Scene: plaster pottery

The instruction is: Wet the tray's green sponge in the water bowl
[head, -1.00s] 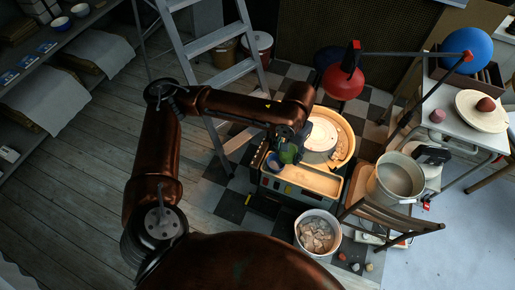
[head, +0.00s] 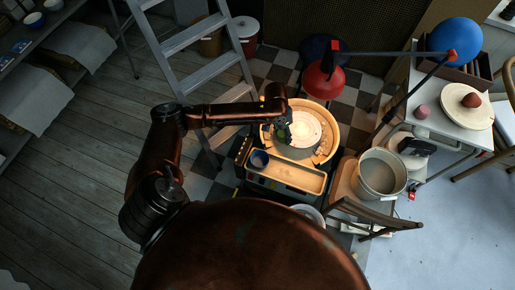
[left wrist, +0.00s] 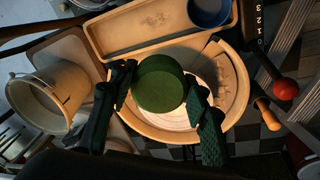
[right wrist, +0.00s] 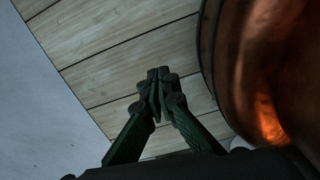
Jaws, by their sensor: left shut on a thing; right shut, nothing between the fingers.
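My left gripper (head: 281,128) is shut on the round green sponge (left wrist: 160,84), one finger on each side of it. In the head view the sponge is small and dark against the left part of the pottery wheel's basin (head: 334,148). In the left wrist view it is in front of the pale wheel head, held clear of the tray. The tan tray (head: 290,187) lies along the near side of the wheel. The blue bowl (head: 259,159) is at the tray's left end; it also shows in the left wrist view (left wrist: 208,12). My right gripper (right wrist: 157,88) is shut and empty above floorboards.
A stepladder (head: 205,38) stands behind my left arm. A table with a blue ball (head: 456,38) is at the right.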

